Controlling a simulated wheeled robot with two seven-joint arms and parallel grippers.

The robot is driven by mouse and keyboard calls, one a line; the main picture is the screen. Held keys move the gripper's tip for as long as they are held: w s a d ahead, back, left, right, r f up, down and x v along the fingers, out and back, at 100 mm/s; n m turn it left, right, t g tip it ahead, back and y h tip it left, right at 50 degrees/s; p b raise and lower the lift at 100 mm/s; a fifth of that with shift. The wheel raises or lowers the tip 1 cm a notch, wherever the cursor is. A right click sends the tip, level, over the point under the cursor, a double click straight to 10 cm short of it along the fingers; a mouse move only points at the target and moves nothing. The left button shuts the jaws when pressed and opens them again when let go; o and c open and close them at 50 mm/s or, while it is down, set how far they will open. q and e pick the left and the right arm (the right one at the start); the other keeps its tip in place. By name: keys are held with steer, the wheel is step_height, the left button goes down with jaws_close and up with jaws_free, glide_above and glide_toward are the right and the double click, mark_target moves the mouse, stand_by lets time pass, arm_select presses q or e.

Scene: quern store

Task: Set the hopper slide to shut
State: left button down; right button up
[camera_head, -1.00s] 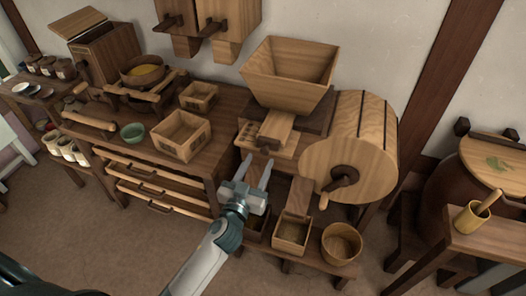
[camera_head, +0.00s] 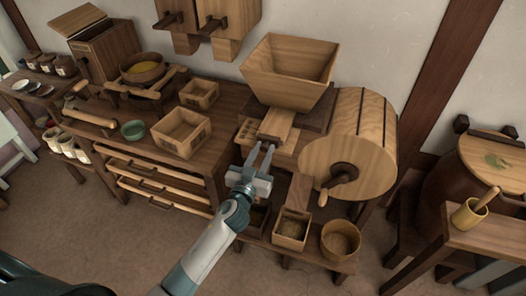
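The hopper (camera_head: 288,72) is a square wooden funnel on top of the mill, right of the picture's middle. The hopper slide (camera_head: 277,123) looks like a pale wooden board sticking out below the hopper's front. Its dark front end (camera_head: 268,139) is just beyond my fingertips. My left gripper (camera_head: 259,156) is open, its two fingers pointing up at the slide's front end. I cannot tell whether they touch it. Nothing shows between the fingers. My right gripper is not in view.
A round wooden drum (camera_head: 350,145) with a crank (camera_head: 340,176) stands right of the slide. A square box (camera_head: 291,229) and a round tub (camera_head: 340,240) sit on the low shelf below. An open tray (camera_head: 181,132) lies on the bench to the left.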

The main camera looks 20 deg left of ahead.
mark_target(267, 142)
arm_select(q)
steer(key=w+b, duration=0.1)
steer(key=w, duration=0.4)
steer(key=shift+w, duration=0.2)
steer(key=shift+s+r, duration=0.1)
steer(key=c, duration=1.5)
jaws_free()
steer(key=shift+o, duration=0.2)
steer(key=shift+d, duration=0.1)
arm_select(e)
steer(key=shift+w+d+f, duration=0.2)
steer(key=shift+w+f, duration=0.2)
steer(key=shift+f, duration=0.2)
arm_select(q)
steer(key=shift+s, duration=0.35)
steer(key=s+b, duration=0.3)
steer(key=s, duration=1.3)
steer(key=shift+s+a+b, duration=0.2)
steer(key=shift+a+b, duration=0.1)
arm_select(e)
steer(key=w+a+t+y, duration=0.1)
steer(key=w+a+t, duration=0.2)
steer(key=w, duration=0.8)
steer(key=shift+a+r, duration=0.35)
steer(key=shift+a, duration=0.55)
